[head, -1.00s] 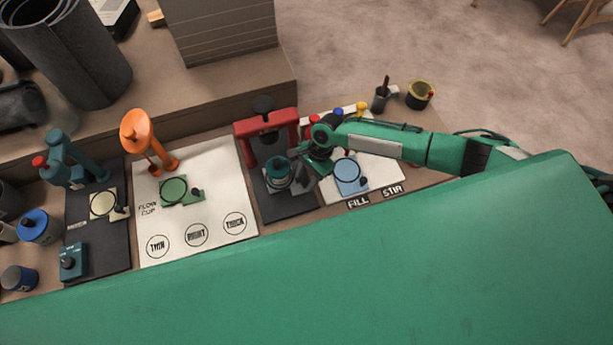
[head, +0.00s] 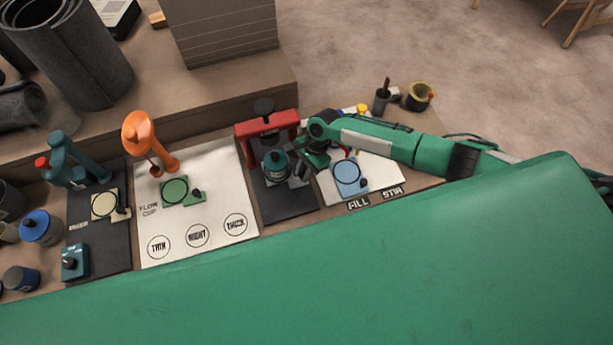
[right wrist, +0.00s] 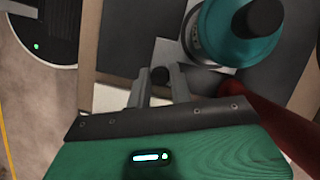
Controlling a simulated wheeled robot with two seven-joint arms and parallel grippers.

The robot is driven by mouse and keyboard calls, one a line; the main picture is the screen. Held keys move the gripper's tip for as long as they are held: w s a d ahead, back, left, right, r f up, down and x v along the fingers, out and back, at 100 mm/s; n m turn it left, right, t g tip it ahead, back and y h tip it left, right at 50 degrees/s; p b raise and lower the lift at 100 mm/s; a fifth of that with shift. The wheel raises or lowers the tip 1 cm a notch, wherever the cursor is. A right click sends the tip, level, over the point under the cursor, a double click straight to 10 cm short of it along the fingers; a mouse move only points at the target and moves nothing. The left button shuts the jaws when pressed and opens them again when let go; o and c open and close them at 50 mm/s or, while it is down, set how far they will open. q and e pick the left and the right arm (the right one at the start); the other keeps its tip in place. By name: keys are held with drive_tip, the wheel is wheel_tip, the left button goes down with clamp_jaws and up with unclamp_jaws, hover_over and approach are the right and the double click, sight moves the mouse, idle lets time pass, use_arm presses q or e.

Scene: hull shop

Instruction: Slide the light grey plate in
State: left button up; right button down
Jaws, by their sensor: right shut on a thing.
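The light grey plate (head: 296,182) lies at the red press, mostly hidden under a teal can (head: 275,164) and my gripper. My right gripper (head: 303,170) is at the plate's right side. In the right wrist view, its fingers (right wrist: 160,88) are shut on a small black knob (right wrist: 160,74) beside the light grey plate (right wrist: 166,52). The teal can (right wrist: 235,40) with its dark top stands upright just beyond the fingers. The red press (head: 267,123) arches behind the can over a dark base (head: 287,206). My left gripper is not in view.
A white board with a blue round plate (head: 347,174) lies right of the press. A white flow cup board (head: 205,222) with a green plate and an orange stand (head: 139,132) lies left. A red press part (right wrist: 285,125) is close to the gripper in the wrist view.

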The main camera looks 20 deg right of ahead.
drive_tip(key=shift+w, duration=0.7)
drive_tip(key=c, duration=1.3)
unclamp_jaws()
drive_tip(key=shift+s, duration=0.1)
